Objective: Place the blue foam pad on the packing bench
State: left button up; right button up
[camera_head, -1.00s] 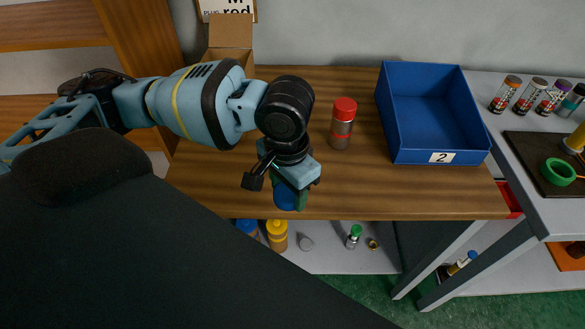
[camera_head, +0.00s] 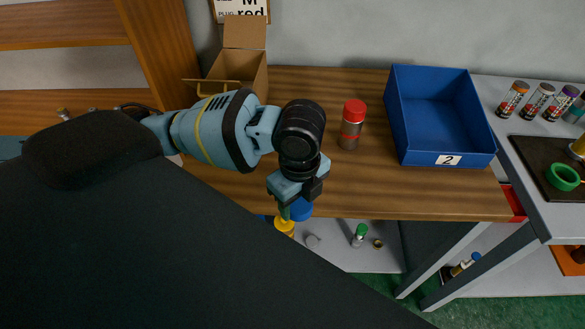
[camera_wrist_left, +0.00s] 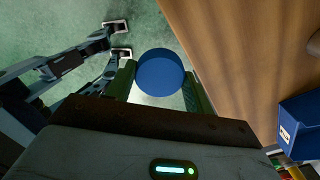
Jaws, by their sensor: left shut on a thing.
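The blue foam pad (camera_wrist_left: 160,74) is a round disc held between the two green fingers of my left gripper (camera_wrist_left: 158,88) in the left wrist view. In the head view the pad (camera_head: 300,210) shows as a blue patch under my left gripper (camera_head: 291,211), at the bench's front edge. The wooden packing bench (camera_head: 400,195) lies beyond and beside it; in the left wrist view its top (camera_wrist_left: 225,50) is right of the pad, with floor behind the pad.
A red-capped jar (camera_head: 352,125) stands on the bench, left of a blue bin (camera_head: 448,160) marked 2. An open cardboard box (camera_head: 240,72) is at the back left. The bench's front middle is clear. A grey table (camera_head: 515,180) adjoins on the right.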

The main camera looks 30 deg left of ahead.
pick_arm(q)
jog(key=m, duration=0.4)
jog(key=shift+s+f, duration=0.25)
jog(key=w+a, duration=0.3)
jog(key=w, duration=0.1)
jog(key=w+a+f, duration=0.1)
jog(key=w+a, duration=0.2)
jog(key=w, duration=0.1)
jog(key=w+a, duration=0.3)
jog(key=w, duration=0.2)
jog(key=shift+a+f+b, duration=0.25)
jog(key=shift+b, duration=0.15)
jog(key=shift+f, duration=1.75)
jog(key=shift+f, duration=0.15)
jog(key=o, duration=0.9)
notch_tip(320, 180, up, 12)
jog(key=shift+r+p, duration=0.15)
jog(key=shift+p, duration=0.25)
